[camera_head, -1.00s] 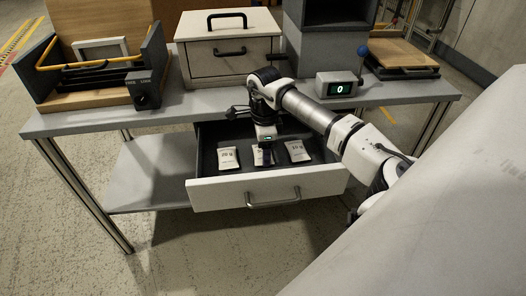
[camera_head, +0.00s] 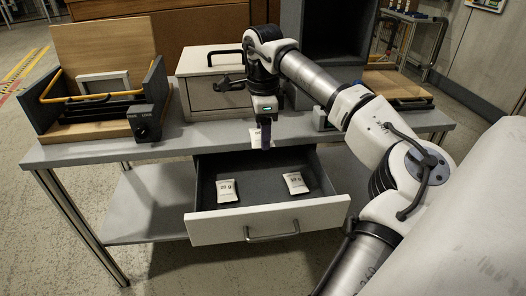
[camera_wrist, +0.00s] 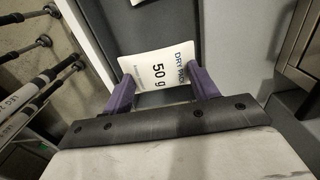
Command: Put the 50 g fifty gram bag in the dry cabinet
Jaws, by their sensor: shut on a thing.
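My gripper (camera_head: 263,136) is shut on the white 50 g bag (camera_head: 255,138), above the open drawer and in front of the table's edge. In the wrist view the bag (camera_wrist: 158,66) reads "50 g" and "DRY PACK" and sits between the two purple fingers (camera_wrist: 165,92). A white cabinet with a dark handle (camera_head: 206,62) stands on the table behind my gripper; its front looks closed and is partly covered by my arm. No label on it is legible, so I cannot tell whether it is the dry cabinet.
The open drawer (camera_head: 268,228) holds a 20 g bag (camera_head: 227,190) at left and another small bag (camera_head: 296,183) at right. A wooden rack with a yellow bar (camera_head: 92,96) stands at the table's left. A tall grey housing (camera_head: 338,40) stands behind my arm.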

